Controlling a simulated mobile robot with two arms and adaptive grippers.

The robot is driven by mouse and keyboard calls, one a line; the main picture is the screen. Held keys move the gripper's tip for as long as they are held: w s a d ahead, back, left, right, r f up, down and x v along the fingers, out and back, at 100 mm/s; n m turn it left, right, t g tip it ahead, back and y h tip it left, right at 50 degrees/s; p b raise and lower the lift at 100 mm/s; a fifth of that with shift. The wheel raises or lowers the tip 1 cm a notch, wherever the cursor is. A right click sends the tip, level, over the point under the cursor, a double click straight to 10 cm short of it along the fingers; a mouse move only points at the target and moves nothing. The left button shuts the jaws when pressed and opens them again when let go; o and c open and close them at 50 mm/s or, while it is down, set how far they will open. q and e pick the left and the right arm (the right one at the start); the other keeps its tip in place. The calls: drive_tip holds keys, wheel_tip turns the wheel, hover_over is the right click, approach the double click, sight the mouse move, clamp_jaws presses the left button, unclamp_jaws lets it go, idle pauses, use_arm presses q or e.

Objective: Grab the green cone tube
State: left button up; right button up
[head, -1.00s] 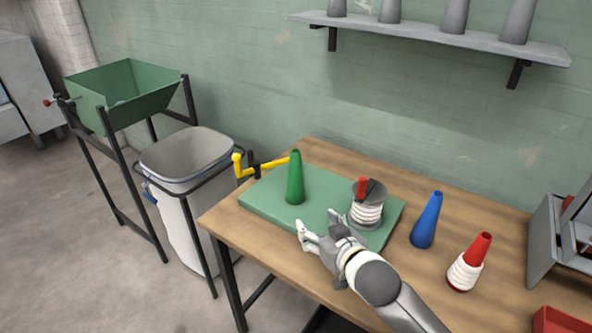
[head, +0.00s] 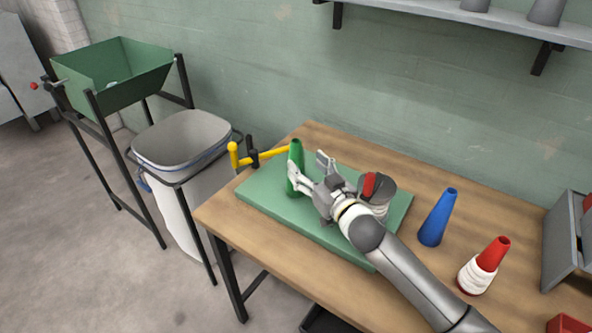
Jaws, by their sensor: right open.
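The green cone tube (head: 296,155) stands upright on the green board (head: 262,207) on the wooden table. My right gripper (head: 308,168) is open beside the tube, on its right side. One finger overlaps the tube's lower part in the picture; the other finger points up to the right of it. I cannot tell whether a finger touches the tube. My left gripper is not in view.
A yellow crank handle (head: 260,155) is just left of the tube. A grey spindle with a red part (head: 370,186) is partly behind my gripper. A blue cone (head: 437,217) and a red cone with white thread (head: 484,266) stand to the right.

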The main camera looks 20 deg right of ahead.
sight(300, 158)
drive_tip(key=shift+x, duration=0.8)
drive_tip(key=x, duration=0.3)
drive_tip(key=shift+w+p, duration=0.25)
drive_tip(key=shift+p, duration=0.05)
drive_tip(key=shift+w+a, duration=0.2)
drive_tip(key=shift+w, duration=0.35)
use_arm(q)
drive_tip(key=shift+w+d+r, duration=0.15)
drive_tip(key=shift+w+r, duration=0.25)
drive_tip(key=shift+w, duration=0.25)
use_arm(e)
drive_tip(key=c, duration=1.1)
